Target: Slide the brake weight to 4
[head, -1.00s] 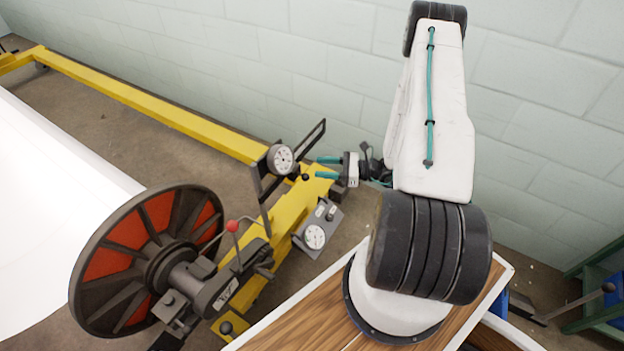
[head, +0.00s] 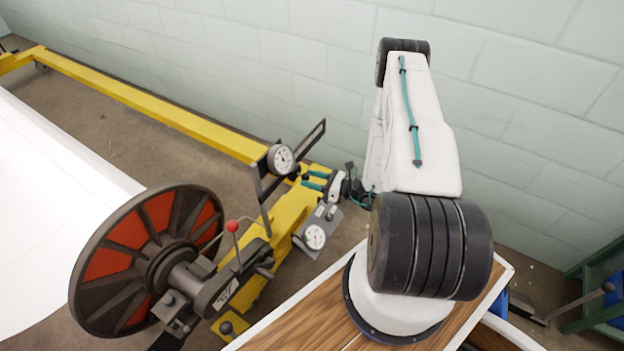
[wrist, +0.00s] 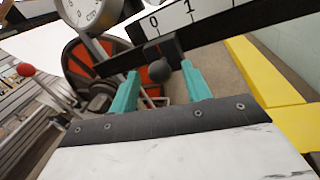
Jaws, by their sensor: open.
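A black scale bar with a white strip marked 0 and 1 (wrist: 190,16) crosses the top of the wrist view. A dark block with a round knob, which looks like the brake weight (wrist: 160,50), sits on the bar below those two marks; its exact reading cannot be told. The mark 4 is not in view. My gripper (wrist: 159,76) is open, its teal fingers on either side of the knob, contact unclear. In the head view my gripper (head: 309,181) is at the black slotted bar (head: 312,142), and the weight is hard to make out.
A round dial (head: 281,158) stands by the bar; a second dial (head: 315,237) is on a grey panel below. A red-knobbed lever (head: 233,227) and a large black-and-red wheel (head: 130,260) are at left. A yellow beam (head: 150,110) runs behind, before the block wall.

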